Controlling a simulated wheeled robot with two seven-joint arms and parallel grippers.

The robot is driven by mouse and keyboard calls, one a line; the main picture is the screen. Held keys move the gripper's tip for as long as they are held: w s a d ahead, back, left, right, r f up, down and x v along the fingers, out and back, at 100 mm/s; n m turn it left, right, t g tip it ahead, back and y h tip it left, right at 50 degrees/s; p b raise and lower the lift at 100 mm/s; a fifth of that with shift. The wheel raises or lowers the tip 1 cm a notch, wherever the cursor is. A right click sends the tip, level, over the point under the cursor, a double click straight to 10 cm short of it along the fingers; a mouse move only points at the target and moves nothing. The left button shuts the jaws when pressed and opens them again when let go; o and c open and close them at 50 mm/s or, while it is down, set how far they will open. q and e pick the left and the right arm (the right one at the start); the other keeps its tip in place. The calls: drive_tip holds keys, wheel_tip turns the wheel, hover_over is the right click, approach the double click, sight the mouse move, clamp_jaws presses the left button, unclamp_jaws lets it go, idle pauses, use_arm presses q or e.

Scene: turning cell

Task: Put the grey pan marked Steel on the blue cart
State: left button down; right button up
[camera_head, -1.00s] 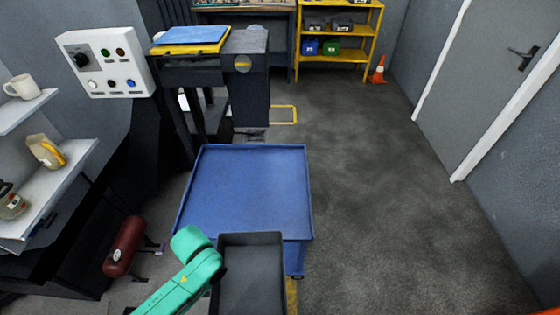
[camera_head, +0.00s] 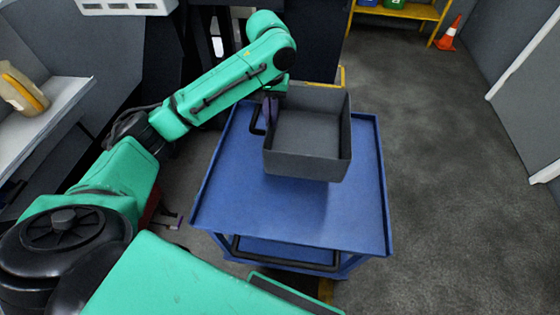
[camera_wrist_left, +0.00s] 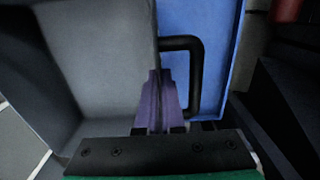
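The grey pan (camera_head: 308,132) is an empty, open, dark grey box over the blue cart (camera_head: 250,205). A shadow on the cart top below it suggests that it hangs a little above the surface. No Steel marking is readable. My left gripper (camera_head: 269,108) is at the pan's left side, by a black loop handle. In the left wrist view, its purple fingers (camera_wrist_left: 160,100) are close together at the pan's edge and handle (camera_wrist_left: 195,75), shut on the pan. The pan's inside (camera_wrist_left: 100,60) fills the left there. My right gripper is not in view.
The cart has a raised rim and a black push bar (camera_head: 285,265) at its near side. A shelf (camera_head: 45,115) stands at left, with a beige and yellow container (camera_head: 22,90). An orange cone (camera_head: 448,35) stands far right. The floor right of the cart is clear.

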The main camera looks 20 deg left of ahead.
use_arm(q)
wheel_tip(320, 180, down, 14)
drive_tip(key=shift+r+b, duration=0.2)
drive_tip(key=shift+b, duration=0.55)
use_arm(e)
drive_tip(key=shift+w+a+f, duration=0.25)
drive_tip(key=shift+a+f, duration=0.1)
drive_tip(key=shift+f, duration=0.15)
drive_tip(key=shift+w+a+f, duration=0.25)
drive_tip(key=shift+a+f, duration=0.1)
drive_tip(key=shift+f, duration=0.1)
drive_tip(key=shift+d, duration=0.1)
use_arm(q)
drive_tip(key=c, duration=1)
unclamp_jaws()
drive_tip(key=shift+c, duration=0.2)
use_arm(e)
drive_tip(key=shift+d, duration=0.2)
use_arm(q)
wheel_tip(320, 180, up, 12)
drive_tip(key=shift+r+p, duration=0.1)
drive_tip(key=shift+p, duration=0.8)
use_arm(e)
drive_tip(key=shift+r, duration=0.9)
